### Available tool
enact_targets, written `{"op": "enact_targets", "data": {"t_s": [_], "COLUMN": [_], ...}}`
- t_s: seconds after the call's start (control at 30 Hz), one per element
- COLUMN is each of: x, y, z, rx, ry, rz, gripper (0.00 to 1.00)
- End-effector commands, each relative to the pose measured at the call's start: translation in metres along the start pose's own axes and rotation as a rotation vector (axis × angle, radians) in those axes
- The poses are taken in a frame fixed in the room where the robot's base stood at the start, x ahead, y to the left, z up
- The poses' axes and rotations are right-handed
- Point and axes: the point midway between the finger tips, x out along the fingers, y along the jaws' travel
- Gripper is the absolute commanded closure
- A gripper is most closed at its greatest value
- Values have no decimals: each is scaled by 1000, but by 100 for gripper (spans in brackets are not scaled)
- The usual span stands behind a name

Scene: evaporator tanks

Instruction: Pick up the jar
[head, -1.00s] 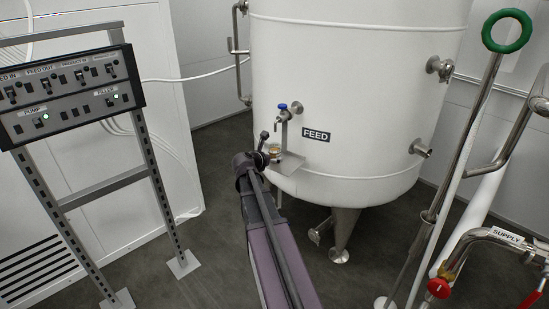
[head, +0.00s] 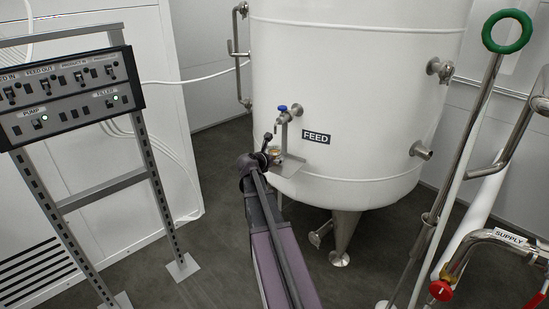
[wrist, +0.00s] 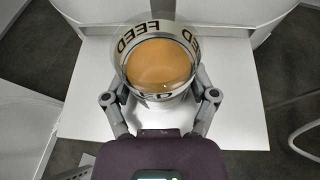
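The jar (wrist: 163,65) is clear glass with amber contents and FEED lettering around it. It stands on the pale shelf (wrist: 235,110) at the front of the white feed tank. In the head view the jar (head: 274,153) is small, under the tap and just past my gripper (head: 264,157). In the wrist view my gripper (wrist: 161,88) has one finger on each side of the jar's lower part, with the knuckles spread wide. The fingertips are partly hidden by the jar, so contact is hard to make out.
A tap with a blue handle (head: 283,108) hangs close above the jar. The feed tank (head: 370,80) stands right behind the shelf. A switch panel (head: 75,95) on a metal frame is at left, and supply piping (head: 495,235) is at right.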

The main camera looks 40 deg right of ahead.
Motion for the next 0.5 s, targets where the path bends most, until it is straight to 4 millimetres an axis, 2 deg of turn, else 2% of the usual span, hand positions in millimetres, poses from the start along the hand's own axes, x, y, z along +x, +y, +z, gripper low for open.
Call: {"op": "enact_targets", "data": {"t_s": [0.03, 0.13, 0.17, 0.5], "x": [0, 0, 0, 0], "y": [0, 0, 0, 0], "z": [0, 0, 0, 1], "rx": [0, 0, 0, 0], "ry": [0, 0, 0, 0], "rz": [0, 0, 0, 0], "gripper": [59, 89, 93, 93]}}
